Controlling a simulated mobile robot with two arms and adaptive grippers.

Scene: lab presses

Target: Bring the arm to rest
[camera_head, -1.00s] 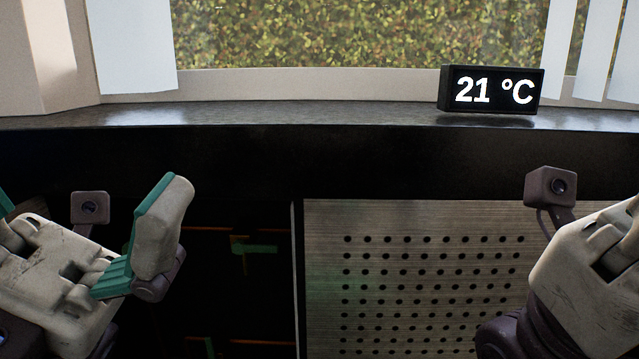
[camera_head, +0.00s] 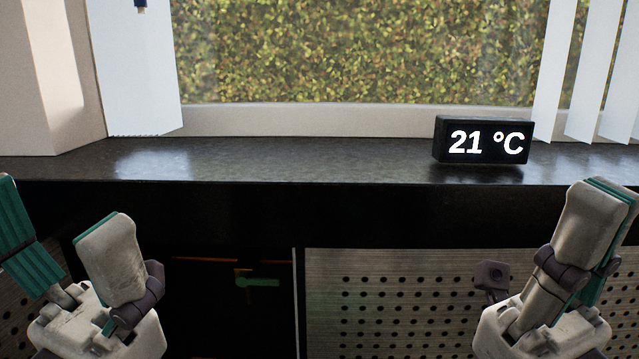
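My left gripper (camera_head: 62,212) points up at the lower left. Its two teal-and-grey fingers stand apart with nothing between them. My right gripper (camera_head: 600,195) points up at the lower right. Its near grey finger shows, with teal along its right edge. The other finger is mostly hidden behind it, so the gap cannot be judged. No object shows in the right gripper. Both grippers appear in front of the dark counter and the cabinets below it.
A black temperature display (camera_head: 483,140) reading 21 °C stands on the dark window counter (camera_head: 300,160). A perforated metal panel (camera_head: 400,290) is below it. White blinds (camera_head: 135,70) hang on both sides of the window. The counter's middle is clear.

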